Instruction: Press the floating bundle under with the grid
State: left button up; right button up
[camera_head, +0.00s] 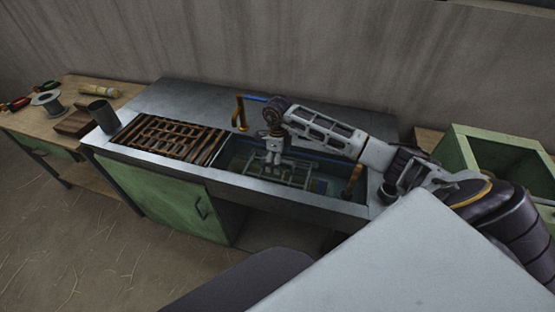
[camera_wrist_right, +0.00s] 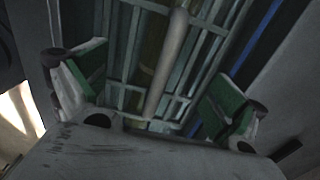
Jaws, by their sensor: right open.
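The metal grid (camera_head: 290,178) lies in the dark sink basin (camera_head: 238,150) of the bench. My right gripper (camera_head: 273,160) points down over the grid's middle. In the right wrist view its two green-padded fingers (camera_wrist_right: 155,90) are open and wide apart. A pale round rod (camera_wrist_right: 168,62), apparently the grid's handle, runs between them without both pads touching it. The grid's bars (camera_wrist_right: 205,65) show behind the rod. A brownish patch shows behind the bars, but I cannot tell whether it is the bundle. My left gripper is out of view.
A brown slatted rack (camera_head: 165,138) covers the bench left of the basin, with a dark cup (camera_head: 104,115) beyond it. A brass-coloured tap (camera_head: 240,112) stands behind the basin. A wire spool (camera_head: 47,102) sits on the left table. A green crate (camera_head: 490,150) stands at right.

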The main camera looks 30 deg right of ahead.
jog(key=shift+r, duration=0.8)
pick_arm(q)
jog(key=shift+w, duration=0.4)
pick_arm(e)
notch_tip(320, 180, up, 10)
jog(key=shift+r, duration=0.2)
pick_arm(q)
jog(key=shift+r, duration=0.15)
pick_arm(e)
jog(key=shift+r, duration=0.2)
pick_arm(q)
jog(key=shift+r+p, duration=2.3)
jog(key=shift+p, duration=0.15)
pick_arm(e)
notch_tip(320, 180, up, 8)
jog(key=shift+f, duration=0.15)
